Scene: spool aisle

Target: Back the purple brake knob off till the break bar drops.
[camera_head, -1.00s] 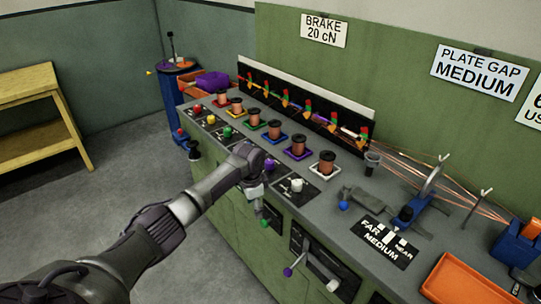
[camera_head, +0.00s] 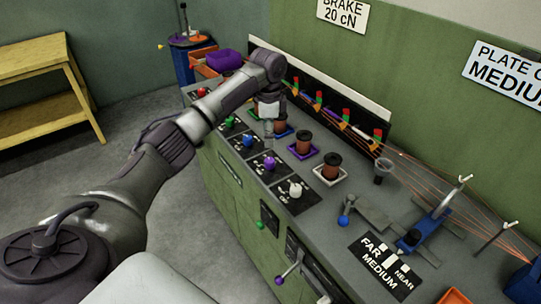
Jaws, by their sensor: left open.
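The purple brake knob (camera_head: 270,163) sits on a black plate on the bench front, between the blue knob (camera_head: 248,141) and the white knob (camera_head: 295,190). My left gripper (camera_head: 269,137) points down just behind and above the purple knob, apart from it. It is open, with nothing visible in it. Behind the knob, a copper spool (camera_head: 304,145) stands on a purple-edged tray. A row of red, green and yellow flags stands along the back strip (camera_head: 350,115); I cannot tell which part is the break bar. My right gripper is out of view.
My left arm crosses the far knobs and hides several spools. A white-trayed spool (camera_head: 332,168) and a dark cup (camera_head: 383,170) stand to the right. Copper wires (camera_head: 430,183) run across the bench's right part. A lever with a purple end (camera_head: 279,280) juts from the front.

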